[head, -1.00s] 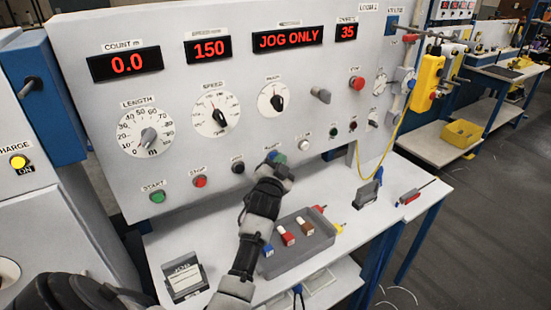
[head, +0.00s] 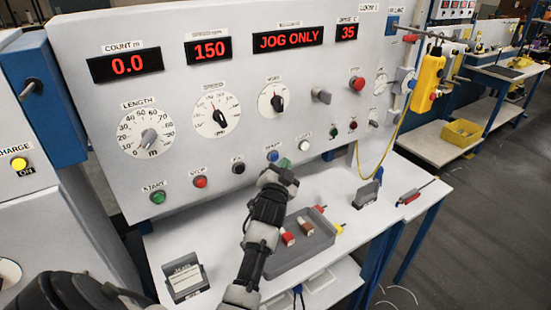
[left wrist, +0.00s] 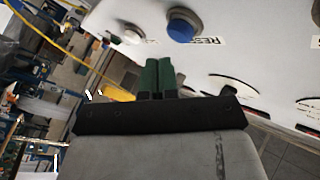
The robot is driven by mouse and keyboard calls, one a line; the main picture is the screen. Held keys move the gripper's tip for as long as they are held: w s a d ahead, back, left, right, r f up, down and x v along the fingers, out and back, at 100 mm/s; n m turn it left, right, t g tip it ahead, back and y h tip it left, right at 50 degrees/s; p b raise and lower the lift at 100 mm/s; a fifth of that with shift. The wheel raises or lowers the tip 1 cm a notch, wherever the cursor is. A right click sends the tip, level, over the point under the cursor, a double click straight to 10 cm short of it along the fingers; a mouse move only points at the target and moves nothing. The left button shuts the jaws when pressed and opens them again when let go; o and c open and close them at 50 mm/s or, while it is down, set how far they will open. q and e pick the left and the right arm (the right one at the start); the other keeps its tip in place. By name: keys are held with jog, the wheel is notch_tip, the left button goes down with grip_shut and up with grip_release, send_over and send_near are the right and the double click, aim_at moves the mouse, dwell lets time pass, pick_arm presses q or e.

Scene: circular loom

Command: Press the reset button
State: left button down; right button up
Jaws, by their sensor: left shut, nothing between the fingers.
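The reset button is a blue round button (head: 273,156) on the sloping grey-white panel (head: 330,110), in the lower button row under its label. It also shows in the left wrist view as a blue cap in a dark ring (left wrist: 182,25), beside a label partly reading "RES". My left gripper (head: 285,163) is just below and right of the button in the head view. Its green fingers (left wrist: 158,74) are together and empty in the left wrist view. A gap shows between the fingertips and the blue cap there. My right gripper is not in view.
A white button (head: 303,145) is to the right, a black one (head: 238,168) to the left. Below, a grey tray (head: 300,250) with coloured pieces stands on the white table, near a small card stand (head: 186,280). A yellow pendant (head: 428,82) hangs at right.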

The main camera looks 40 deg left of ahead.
pick_arm(q)
jog(key=shift+s+d, duration=0.3)
jog(key=shift+d, duration=0.4)
jog(key=shift+s+d, duration=0.3)
jog(key=shift+d, duration=0.4)
jog(key=shift+s+d, duration=0.3)
jog(key=shift+d, duration=0.4)
